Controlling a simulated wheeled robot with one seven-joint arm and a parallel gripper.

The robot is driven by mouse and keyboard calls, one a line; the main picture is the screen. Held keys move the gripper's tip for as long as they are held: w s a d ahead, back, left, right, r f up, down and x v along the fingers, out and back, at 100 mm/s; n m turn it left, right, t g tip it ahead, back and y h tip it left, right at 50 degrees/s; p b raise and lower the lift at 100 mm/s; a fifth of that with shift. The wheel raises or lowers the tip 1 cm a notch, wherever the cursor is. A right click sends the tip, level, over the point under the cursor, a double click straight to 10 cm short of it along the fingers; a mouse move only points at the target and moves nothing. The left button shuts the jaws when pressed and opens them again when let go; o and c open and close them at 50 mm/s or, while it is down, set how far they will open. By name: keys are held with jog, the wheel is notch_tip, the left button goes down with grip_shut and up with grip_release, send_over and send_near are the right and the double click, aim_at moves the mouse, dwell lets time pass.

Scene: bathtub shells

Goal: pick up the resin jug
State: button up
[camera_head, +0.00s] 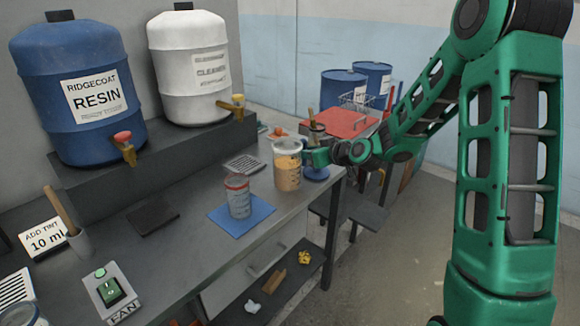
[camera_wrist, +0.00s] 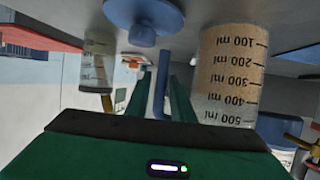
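The resin jug (camera_head: 288,168) is a clear, graduated vessel with tan contents, standing upright near the bench's far right edge. It also shows upside down in the wrist view (camera_wrist: 228,75), right of my fingers. My gripper (camera_head: 308,157) is at the jug's right side in the head view. In the wrist view, my two green fingers (camera_wrist: 159,95) stand apart, with an upright blue bar (camera_wrist: 160,80) between them. The bar appears to be the jug's handle; its join to the jug is hidden. Gaps show on both sides of it.
A red-rimmed can (camera_head: 238,197) stands on a blue mat (camera_head: 226,222) nearer me. Resin (camera_head: 100,100) and cleaner (camera_head: 192,75) drums stand on a raised shelf at left.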

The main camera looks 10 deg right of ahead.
grip_shut()
dwell(1.4)
